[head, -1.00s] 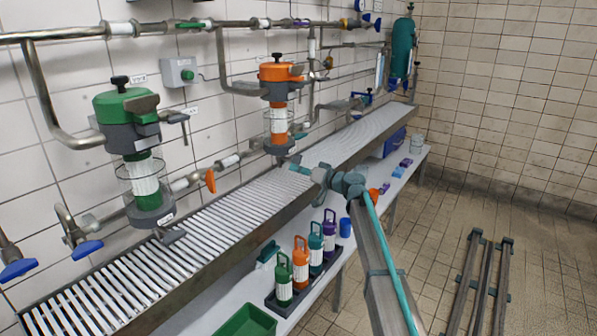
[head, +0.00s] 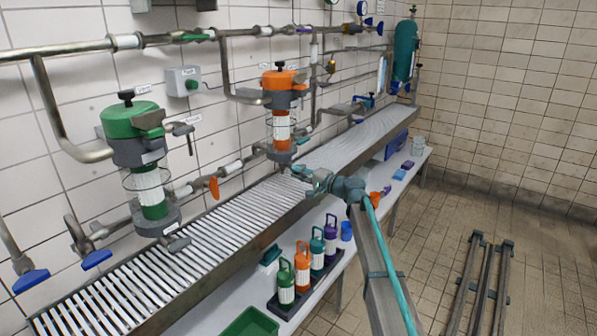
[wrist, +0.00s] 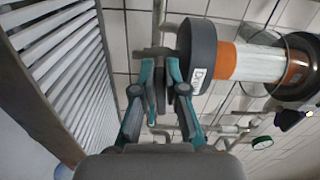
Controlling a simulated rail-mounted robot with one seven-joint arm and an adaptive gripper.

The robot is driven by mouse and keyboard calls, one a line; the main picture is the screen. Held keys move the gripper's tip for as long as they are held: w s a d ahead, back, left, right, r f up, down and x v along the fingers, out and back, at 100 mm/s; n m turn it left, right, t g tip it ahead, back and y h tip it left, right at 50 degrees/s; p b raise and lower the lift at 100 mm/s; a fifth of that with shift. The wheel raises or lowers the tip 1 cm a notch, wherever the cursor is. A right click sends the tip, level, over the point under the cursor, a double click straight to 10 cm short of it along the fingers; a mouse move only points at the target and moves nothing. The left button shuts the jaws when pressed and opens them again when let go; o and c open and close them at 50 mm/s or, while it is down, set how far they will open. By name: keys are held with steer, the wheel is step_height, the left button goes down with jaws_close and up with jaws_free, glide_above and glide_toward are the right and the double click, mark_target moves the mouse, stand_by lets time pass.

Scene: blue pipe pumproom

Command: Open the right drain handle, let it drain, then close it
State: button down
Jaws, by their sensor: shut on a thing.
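The right filter unit has an orange head (head: 280,80) and a dark grey bottom cap (head: 281,157). In the wrist view the cap (wrist: 197,45) carries a label whose first letters read "Dr". The grey drain handle (wrist: 160,88) sits beside the cap, between my two teal fingers. My gripper (wrist: 160,92) is shut on this handle. In the head view my gripper (head: 301,172) is just under the orange unit, above the slatted trough; the handle is too small to make out there. I cannot tell the handle's exact angle, and no liquid stream shows.
The slatted metal trough (head: 150,275) runs under both units. The green filter unit (head: 135,120) stands left, with an orange valve handle (head: 214,188) between the units. Several bottles stand in a dark tray (head: 312,282) on the lower shelf.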

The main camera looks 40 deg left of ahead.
steer(key=shift+r+m+p, duration=0.15)
steer(key=shift+m+p, duration=0.15)
steer(key=shift+m, duration=0.3)
steer(key=c, duration=1.2)
jaws_free()
steer(key=shift+d, duration=0.1)
steer(key=d, duration=0.8)
steer(key=w+d, duration=0.1)
steer(key=d, duration=0.2)
steer(key=shift+d, duration=0.4)
